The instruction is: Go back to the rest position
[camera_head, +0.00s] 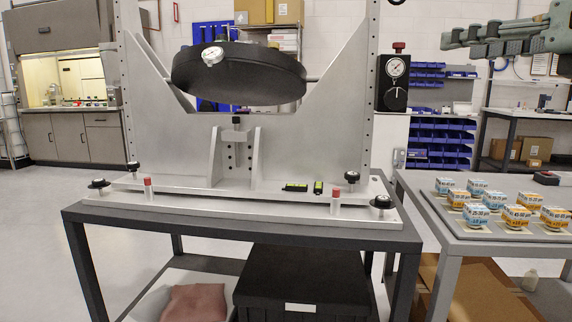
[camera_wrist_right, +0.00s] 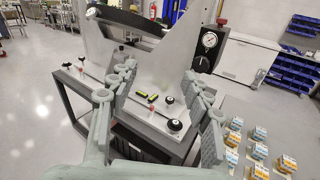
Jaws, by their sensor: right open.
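My right gripper (camera_head: 456,40) is high at the upper right of the head view, with its fingers pointing left. In the right wrist view its two fingers (camera_wrist_right: 160,76) are spread apart with nothing between them. It is clear of the fixture and of the small boxes. The mirror fixture (camera_head: 330,135) is a grey metal frame on a dark table. It carries a tilted round black disc (camera_head: 240,75) with a small dial gauge (camera_head: 212,55) on it. My left gripper is in neither view.
A dark pressure-gauge box (camera_head: 393,92) is at the fixture's right side. Several small labelled boxes (camera_head: 482,212) stand on a side table at the right. Black knobs and red-capped posts rise from the fixture's base plate (camera_head: 240,205). Open floor (camera_head: 35,240) lies at the left.

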